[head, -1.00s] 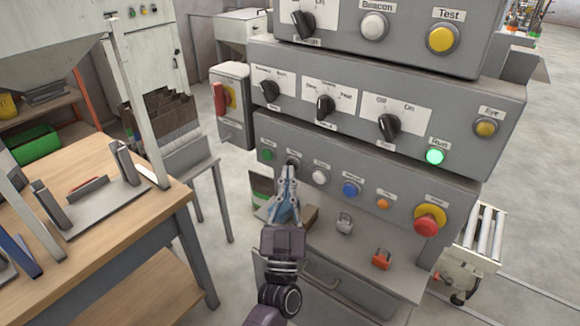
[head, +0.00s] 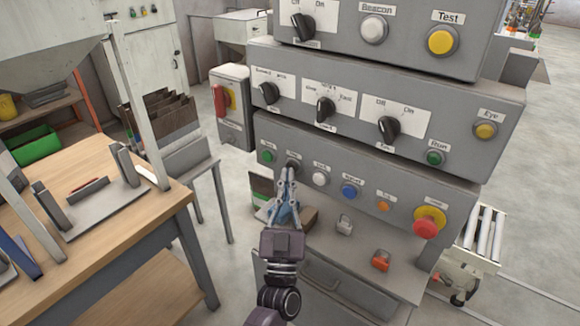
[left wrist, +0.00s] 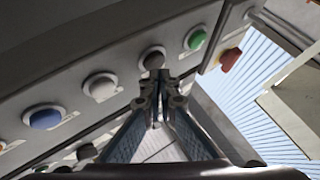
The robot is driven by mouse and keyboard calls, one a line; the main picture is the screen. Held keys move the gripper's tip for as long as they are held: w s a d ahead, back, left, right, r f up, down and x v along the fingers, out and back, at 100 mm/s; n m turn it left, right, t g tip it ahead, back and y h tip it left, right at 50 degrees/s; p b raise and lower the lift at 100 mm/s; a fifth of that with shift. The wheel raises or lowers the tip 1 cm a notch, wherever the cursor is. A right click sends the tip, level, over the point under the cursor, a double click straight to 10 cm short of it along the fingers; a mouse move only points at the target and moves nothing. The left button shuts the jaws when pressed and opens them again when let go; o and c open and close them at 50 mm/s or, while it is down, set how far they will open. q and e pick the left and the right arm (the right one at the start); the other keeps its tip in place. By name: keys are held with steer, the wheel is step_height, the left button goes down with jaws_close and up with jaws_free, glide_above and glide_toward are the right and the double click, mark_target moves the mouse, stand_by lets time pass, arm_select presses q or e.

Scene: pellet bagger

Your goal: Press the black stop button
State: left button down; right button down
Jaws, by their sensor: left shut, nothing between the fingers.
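The black stop button (head: 292,164) sits in the lower row of the grey panel, between a green button (head: 267,156) and a white button (head: 319,179). My left gripper (head: 288,174) is shut and empty, its tips at the black button and partly covering it. In the left wrist view the black button (left wrist: 153,57) shows right behind the shut fingertips (left wrist: 160,76). Whether the tips touch it or stand just off it, I cannot tell. My right gripper is not in view.
The Run lamp (head: 435,157) is dark green, unlit. A blue button (head: 349,190), an orange button (head: 383,206) and a red mushroom button (head: 426,228) continue the row. Padlocks (head: 344,224) hang below. A wooden workbench (head: 120,215) stands at left.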

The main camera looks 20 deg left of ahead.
arm_select(q)
steer(key=shift+s+a, duration=0.1)
steer(key=shift+s, duration=0.05)
steer(key=s+p, duration=0.1)
steer(key=s+a+p, duration=0.1)
steer(key=s, duration=0.1)
steer(key=s+a+p, duration=0.1)
steer(key=s, duration=0.1)
steer(key=shift+s, duration=0.25)
stand_by(0.5)
